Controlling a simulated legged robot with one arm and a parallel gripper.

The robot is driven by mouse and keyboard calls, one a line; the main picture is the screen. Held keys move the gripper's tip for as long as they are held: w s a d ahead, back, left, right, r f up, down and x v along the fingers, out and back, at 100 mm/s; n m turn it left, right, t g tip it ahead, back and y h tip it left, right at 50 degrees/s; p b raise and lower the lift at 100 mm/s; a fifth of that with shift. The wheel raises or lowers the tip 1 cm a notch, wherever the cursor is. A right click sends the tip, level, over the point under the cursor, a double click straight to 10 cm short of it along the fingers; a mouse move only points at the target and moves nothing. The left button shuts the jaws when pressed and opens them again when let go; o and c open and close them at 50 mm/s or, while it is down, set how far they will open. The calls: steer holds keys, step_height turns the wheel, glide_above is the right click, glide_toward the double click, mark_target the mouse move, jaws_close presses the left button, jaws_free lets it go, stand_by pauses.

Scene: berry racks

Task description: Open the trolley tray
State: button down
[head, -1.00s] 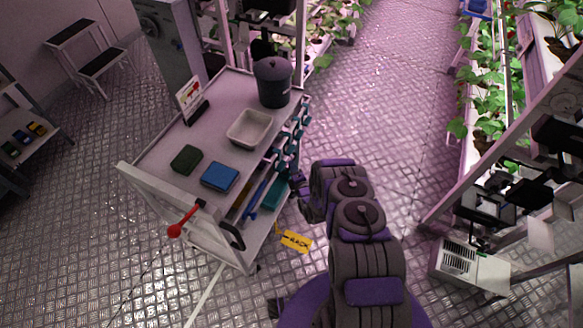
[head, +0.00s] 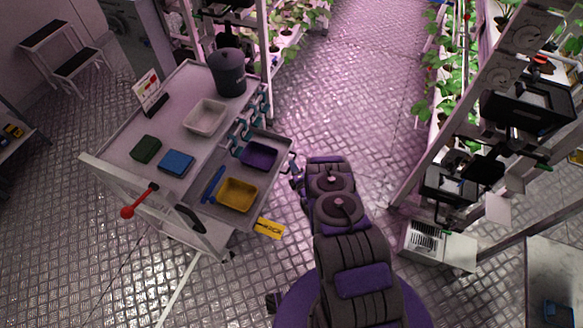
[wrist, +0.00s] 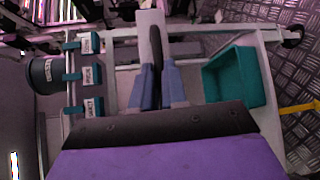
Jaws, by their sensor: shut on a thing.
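The white trolley (head: 172,112) stands left of my arm in the head view. Its tray (head: 228,168) sticks out from under the top on the side facing my arm. A purple bin (head: 259,155) and a yellow bin (head: 238,193) sit in it. My gripper (head: 297,172) is at the tray's outer edge, partly hidden by my own arm. In the wrist view my gripper (wrist: 158,88) has its two blue-grey fingers shut on a dark handle (wrist: 155,45) in front of a pale panel.
The trolley top carries a dark bucket (head: 227,73), a white bin (head: 205,117), a green block (head: 146,149) and a blue block (head: 176,162). A plant rack stands right; the aisle floor (head: 350,90) between is clear.

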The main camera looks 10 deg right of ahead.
steer(key=shift+s+d+f, duration=0.15)
steer(key=shift+s+d, duration=0.25)
steer(key=shift+d, duration=0.1)
steer(key=c, duration=1.4)
jaws_free()
steer(key=shift+w+a+f, duration=0.1)
steer(key=shift+o, duration=1.2)
steer(key=shift+r, duration=0.2)
steer(key=s+d+r, duration=0.2)
steer(key=s, duration=1.5)
steer(key=shift+d+r, duration=0.2)
steer(key=shift+w, duration=0.15)
